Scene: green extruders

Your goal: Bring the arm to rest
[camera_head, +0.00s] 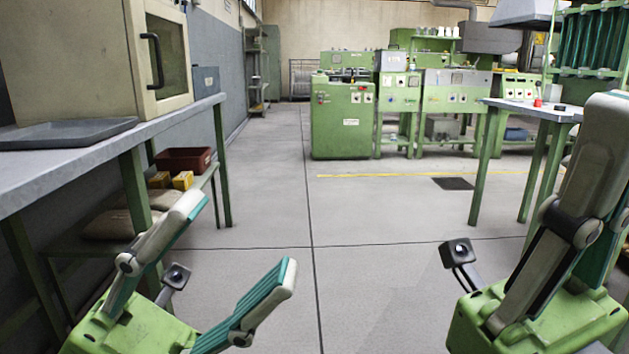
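My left gripper (238,236) is at the lower left, above the floor and to the right of the left bench. Its two grey and teal fingers are spread wide, with nothing between them. My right gripper (598,125) is at the lower right, in front of the right table. It points upward and its fingers overlap in the view and run to the picture's edge, so its opening is hidden. I see nothing held in it.
The left bench (60,178) carries a dark tray (66,133) and a beige oven-like cabinet (70,62). A brown bin (184,160) sits on its lower shelf. The right table (524,109) stands opposite. Green machines (342,122) stand far back. The middle floor (375,215) is clear.

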